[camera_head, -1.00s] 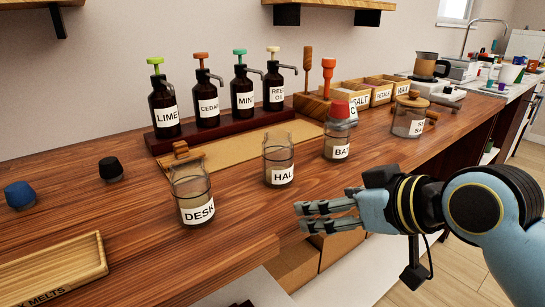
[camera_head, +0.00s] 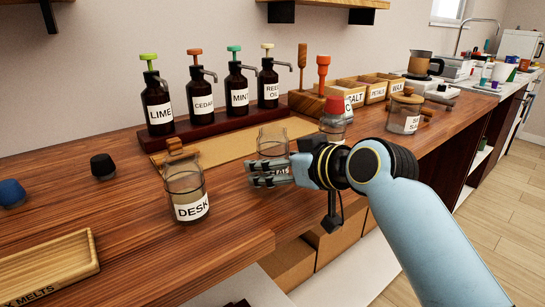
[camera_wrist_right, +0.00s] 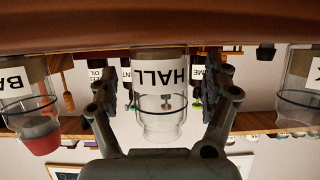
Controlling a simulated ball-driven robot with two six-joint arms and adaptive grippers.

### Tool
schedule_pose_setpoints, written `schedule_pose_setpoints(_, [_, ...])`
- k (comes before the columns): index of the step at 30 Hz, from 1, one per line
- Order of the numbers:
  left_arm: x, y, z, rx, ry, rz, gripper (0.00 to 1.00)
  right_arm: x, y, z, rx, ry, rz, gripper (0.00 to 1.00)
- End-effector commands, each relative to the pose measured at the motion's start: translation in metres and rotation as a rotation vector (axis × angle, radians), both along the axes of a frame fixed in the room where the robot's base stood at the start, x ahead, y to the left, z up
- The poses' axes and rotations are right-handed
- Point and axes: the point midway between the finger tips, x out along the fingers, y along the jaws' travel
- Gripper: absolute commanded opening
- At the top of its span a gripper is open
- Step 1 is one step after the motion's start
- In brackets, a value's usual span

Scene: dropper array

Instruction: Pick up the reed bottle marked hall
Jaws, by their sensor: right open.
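The clear glass reed bottle marked HALL (camera_head: 272,137) stands on the wooden counter, partly hidden behind my right gripper in the head view. In the right wrist view, which is upside down, the HALL bottle (camera_wrist_right: 160,85) is centred between the two fingers. My right gripper (camera_head: 268,173) is open around the bottle, with a finger on each side of it; the wrist view also shows the gripper (camera_wrist_right: 160,90) with gaps beside the glass. My left gripper is not in view.
The DESK bottle (camera_head: 187,192) stands to the left, and a red-capped bottle (camera_head: 337,120) to the right, partly behind my wrist. Dark pump bottles (camera_head: 158,105) stand on a rack behind. A wooden tray (camera_head: 90,255) lies front left, near loose caps (camera_head: 103,166).

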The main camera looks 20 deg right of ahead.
Motion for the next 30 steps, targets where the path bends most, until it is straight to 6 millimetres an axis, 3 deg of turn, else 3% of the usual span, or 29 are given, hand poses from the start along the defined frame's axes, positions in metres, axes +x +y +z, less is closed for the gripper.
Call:
schedule_pose_setpoints(3, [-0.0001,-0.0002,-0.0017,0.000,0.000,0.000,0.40,0.0095,0.0035,-0.0038,0.001,-0.001,0.000,0.83])
schedule_pose_setpoints(10, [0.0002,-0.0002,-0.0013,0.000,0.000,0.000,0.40,0.0105,0.0037,-0.0041,0.000,-0.001,-0.001,0.83])
schedule_pose_setpoints(25, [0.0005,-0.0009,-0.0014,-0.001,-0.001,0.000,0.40,0.0103,0.0036,-0.0042,0.000,0.000,-0.001,0.19])
schedule_pose_setpoints(30, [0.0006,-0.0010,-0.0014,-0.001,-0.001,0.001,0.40,0.0105,0.0036,-0.0036,0.000,-0.002,-0.001,0.16])
